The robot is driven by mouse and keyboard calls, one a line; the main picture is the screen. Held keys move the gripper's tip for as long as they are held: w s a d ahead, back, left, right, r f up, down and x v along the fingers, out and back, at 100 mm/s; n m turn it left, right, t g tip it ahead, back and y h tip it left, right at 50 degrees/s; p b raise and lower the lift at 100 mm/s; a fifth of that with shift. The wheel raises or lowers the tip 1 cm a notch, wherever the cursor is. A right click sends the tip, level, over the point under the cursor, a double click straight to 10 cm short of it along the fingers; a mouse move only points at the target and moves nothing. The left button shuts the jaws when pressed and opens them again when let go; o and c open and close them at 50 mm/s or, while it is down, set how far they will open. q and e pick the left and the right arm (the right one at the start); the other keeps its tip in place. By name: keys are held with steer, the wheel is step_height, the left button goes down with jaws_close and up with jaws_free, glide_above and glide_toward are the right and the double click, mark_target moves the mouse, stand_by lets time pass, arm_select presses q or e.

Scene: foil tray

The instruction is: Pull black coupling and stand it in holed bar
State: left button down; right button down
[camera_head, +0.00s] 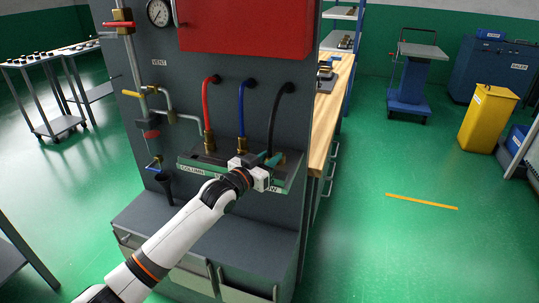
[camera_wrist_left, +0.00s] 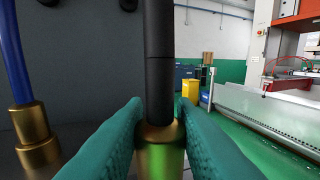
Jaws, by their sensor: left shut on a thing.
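The black hose (camera_head: 272,118) hangs from the grey panel and runs down to its brass coupling, which my left gripper (camera_head: 270,160) covers in the head view. In the left wrist view, the black hose (camera_wrist_left: 159,60) rises upright from the brass coupling (camera_wrist_left: 160,148). The teal fingers of the left gripper (camera_wrist_left: 160,125) are shut on the coupling, one on each side. A labelled ledge (camera_head: 193,169) runs below the hoses. I cannot make out holes in it, and the coupling's lower end is hidden. My right gripper is not in view.
The red hose (camera_head: 206,105) and blue hose (camera_head: 242,112) end in brass couplings left of the gripper; the blue hose's brass coupling (camera_wrist_left: 38,140) is close by in the left wrist view. Pipes and valves (camera_head: 150,115) stand farther left. A wooden bench (camera_head: 328,110) is behind right.

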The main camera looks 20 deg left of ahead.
arm_select(q)
steer(key=shift+f, duration=0.4)
steer(key=c, duration=1.1)
jaws_free()
steer(key=shift+s, duration=0.1)
